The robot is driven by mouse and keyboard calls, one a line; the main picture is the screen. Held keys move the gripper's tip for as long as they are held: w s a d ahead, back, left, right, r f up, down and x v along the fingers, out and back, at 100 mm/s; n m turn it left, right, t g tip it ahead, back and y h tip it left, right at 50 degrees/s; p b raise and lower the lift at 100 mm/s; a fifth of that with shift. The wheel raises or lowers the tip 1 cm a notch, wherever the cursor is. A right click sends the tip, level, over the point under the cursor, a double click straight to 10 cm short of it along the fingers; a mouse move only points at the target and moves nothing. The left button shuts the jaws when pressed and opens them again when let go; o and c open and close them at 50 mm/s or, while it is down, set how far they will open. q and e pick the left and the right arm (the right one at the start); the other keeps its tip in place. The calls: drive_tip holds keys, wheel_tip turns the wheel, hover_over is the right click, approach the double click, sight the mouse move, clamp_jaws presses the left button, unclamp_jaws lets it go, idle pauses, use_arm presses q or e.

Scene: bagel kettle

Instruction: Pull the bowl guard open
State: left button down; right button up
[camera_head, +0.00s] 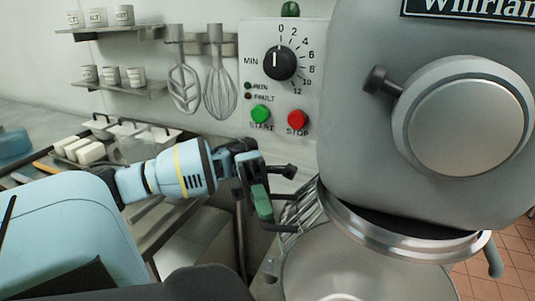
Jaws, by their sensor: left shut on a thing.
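The big grey mixer (420,150) fills the right side. Its bowl guard (303,208), metal wires at the left under the mixer head, joins a shiny ring (405,243) above the steel bowl (350,268). My left arm comes in from the left. My left gripper (272,197), with dark green fingers, is at the left edge of the guard and is shut on part of it. The exact grip point is partly hidden by the fingers. The bowl's rim shows below the ring. My right gripper is not in view.
A control panel (281,75) with a dial and green and red buttons is behind the gripper. Whisks (220,85) hang on the wall. Shelves (120,90) hold small jars. A counter with trays (140,140) is at the left. Tiled floor (500,275) shows at lower right.

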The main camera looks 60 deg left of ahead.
use_arm(q)
drive_tip(key=shift+w+a+r, duration=0.1)
drive_tip(key=shift+w+a, duration=0.05)
drive_tip(key=shift+w, duration=0.05)
idle(0.4)
drive_tip(key=c, duration=1.5)
unclamp_jaws()
drive_tip(key=b+v, duration=0.2)
drive_tip(key=v, duration=0.5)
drive_tip(key=shift+a, duration=0.35)
drive_tip(key=shift+w, duration=0.15)
